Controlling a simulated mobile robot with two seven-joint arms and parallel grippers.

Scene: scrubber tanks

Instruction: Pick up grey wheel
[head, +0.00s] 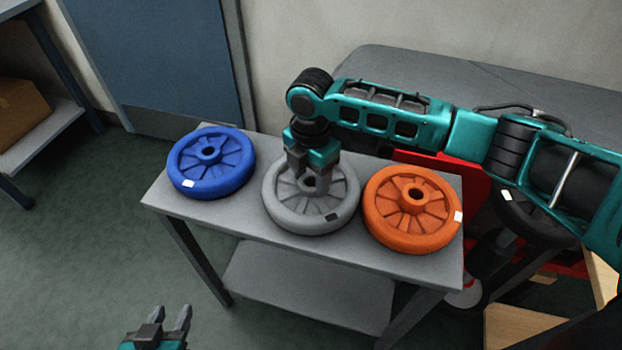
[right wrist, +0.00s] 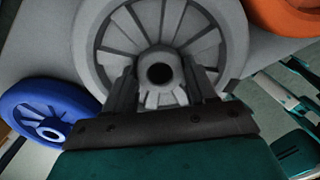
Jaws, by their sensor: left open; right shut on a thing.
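The grey wheel (head: 290,216) lies flat on the grey table (head: 240,218), between a blue wheel and an orange wheel. My right gripper (head: 309,184) points down at its centre. In the right wrist view the two fingers (right wrist: 160,88) stand on either side of the hub of the grey wheel (right wrist: 92,52) and are shut on it. The wheel looks to be resting on the table; any gap beneath it cannot be seen. My left gripper (head: 168,322) is open and empty at the bottom left, low in front of the table.
The blue wheel (head: 184,165) is on the table's left end, and the orange wheel (head: 386,233) is close on the right. A shelf with a cardboard box (head: 20,110) stands far left. A dark wheel (head: 520,222) is at the right behind my arm. The floor front left is clear.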

